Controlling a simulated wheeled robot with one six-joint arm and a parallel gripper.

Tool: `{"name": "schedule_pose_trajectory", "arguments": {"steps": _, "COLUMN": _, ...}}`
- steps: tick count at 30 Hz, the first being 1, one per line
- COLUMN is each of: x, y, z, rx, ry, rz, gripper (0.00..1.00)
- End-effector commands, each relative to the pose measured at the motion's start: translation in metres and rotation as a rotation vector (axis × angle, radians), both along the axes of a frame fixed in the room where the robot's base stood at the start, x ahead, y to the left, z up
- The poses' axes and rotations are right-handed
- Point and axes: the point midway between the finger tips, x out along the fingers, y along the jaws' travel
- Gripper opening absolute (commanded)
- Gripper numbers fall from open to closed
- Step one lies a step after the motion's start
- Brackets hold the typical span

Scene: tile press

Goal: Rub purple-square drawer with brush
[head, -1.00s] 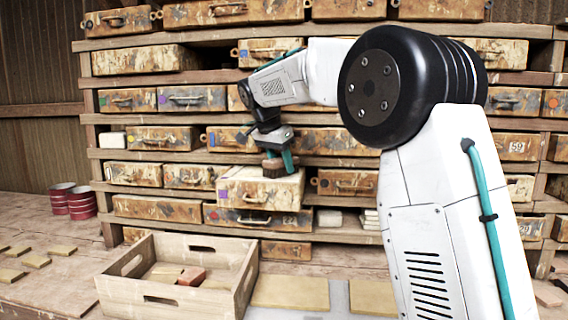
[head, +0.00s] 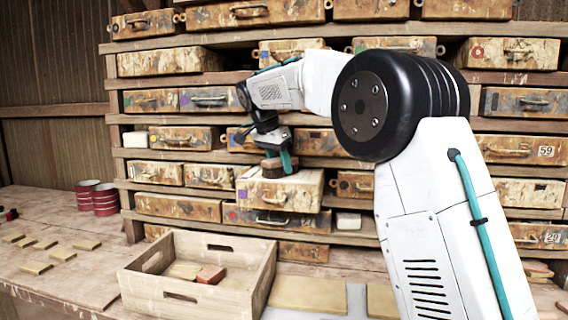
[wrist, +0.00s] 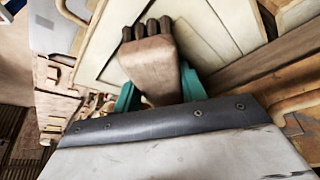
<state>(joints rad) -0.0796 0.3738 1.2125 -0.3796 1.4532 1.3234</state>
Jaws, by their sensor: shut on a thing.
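The pulled-out drawer (head: 300,190) juts from the rack in the head view. It has a pale, stained top and a small purple mark at the left of its front. My gripper (head: 281,162) is shut on a brush (head: 272,170), with its bristles down at the drawer's top. The brush appears to touch the top near its middle. In the wrist view, the brush (wrist: 152,68) has a brown wooden body and dark bristle tufts, between the teal fingers of my gripper (wrist: 158,88). The drawer's pale top (wrist: 208,28) lies beyond it.
The wooden rack holds many stained drawers above, below and beside. Another drawer with a purple mark (head: 207,100) is higher up at left. A wooden crate (head: 150,297) with blocks stands on the bench in front. Red tins (head: 105,200) stand at left. Flat tiles (head: 308,294) lie around the crate.

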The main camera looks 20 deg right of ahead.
Motion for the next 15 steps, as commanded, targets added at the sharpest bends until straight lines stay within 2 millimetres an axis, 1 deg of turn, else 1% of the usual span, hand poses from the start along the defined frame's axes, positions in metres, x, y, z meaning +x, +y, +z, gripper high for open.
{"name": "schedule_pose_trajectory", "arguments": {"steps": 7, "x": 0.012, "y": 0.018, "z": -0.003, "rx": 0.0, "ry": 0.0, "rz": 0.003, "gripper": 0.13}}
{"name": "schedule_pose_trajectory", "arguments": {"steps": 15, "x": 0.017, "y": 0.027, "z": -0.003, "rx": 0.0, "ry": 0.002, "rz": 0.001, "gripper": 0.13}}
